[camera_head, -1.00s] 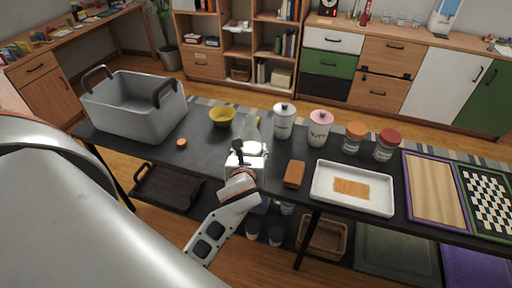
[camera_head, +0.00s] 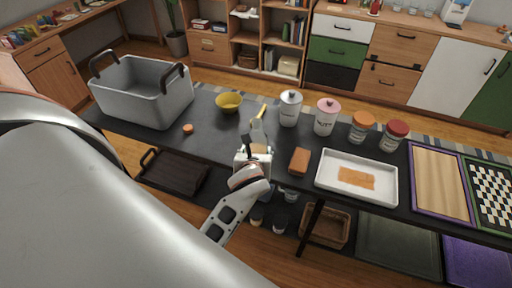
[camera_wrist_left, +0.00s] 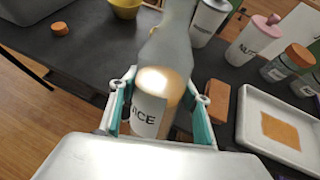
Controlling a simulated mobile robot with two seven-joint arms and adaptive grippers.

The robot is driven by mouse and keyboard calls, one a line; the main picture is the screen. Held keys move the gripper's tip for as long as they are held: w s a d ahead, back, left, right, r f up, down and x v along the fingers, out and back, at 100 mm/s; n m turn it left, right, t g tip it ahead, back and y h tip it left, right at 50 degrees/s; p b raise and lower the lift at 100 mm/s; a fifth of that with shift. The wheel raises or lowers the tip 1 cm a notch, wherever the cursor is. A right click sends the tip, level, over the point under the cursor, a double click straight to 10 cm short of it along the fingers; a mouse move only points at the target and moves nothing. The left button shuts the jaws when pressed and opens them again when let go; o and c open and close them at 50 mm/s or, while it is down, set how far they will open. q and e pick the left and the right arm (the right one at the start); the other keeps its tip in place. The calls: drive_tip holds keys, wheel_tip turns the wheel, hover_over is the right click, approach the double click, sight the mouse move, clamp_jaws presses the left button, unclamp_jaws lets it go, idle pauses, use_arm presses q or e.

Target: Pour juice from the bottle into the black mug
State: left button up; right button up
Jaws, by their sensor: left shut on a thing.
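My left gripper (camera_head: 255,147) is shut on the juice bottle (camera_head: 258,132) near the front edge of the dark table. In the left wrist view, its teal-padded fingers (camera_wrist_left: 160,95) stand on both sides of the bottle (camera_wrist_left: 167,60). The bottle is clear, with amber juice low inside and a white label reading "ICE". It looks about upright, its top is cut off there, and I cannot tell whether it touches the table. A yellow streak shows at its top in the head view. I cannot make out a black mug on the tabletop. My right gripper is out of view.
On the table (camera_head: 215,143) are a grey handled basket (camera_head: 133,105), yellow bowl (camera_head: 228,107), orange disc (camera_head: 188,128), white canister (camera_head: 290,110), pink-lidded canister (camera_head: 325,118), two jars, brown block (camera_head: 299,160), white tray (camera_head: 330,183) and boards. Dark cups (camera_head: 280,222) show below.

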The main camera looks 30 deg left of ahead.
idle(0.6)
use_arm(q)
drive_tip(key=shift+f, duration=0.1)
drive_tip(key=shift+s+d+f+g, duration=0.15)
drive_tip(key=shift+s+f+g, duration=0.15)
drive_tip(key=shift+g, duration=0.1)
drive_tip(key=shift+h, duration=0.3)
drive_tip(key=shift+s+d+f+g, duration=0.1)
drive_tip(key=shift+s+d+g, duration=0.1)
drive_tip(key=shift+g, duration=0.3)
drive_tip(key=shift+s+g+h, duration=0.25)
drive_tip(key=shift+g+h, duration=0.05)
drive_tip(key=shift+h, duration=0.1)
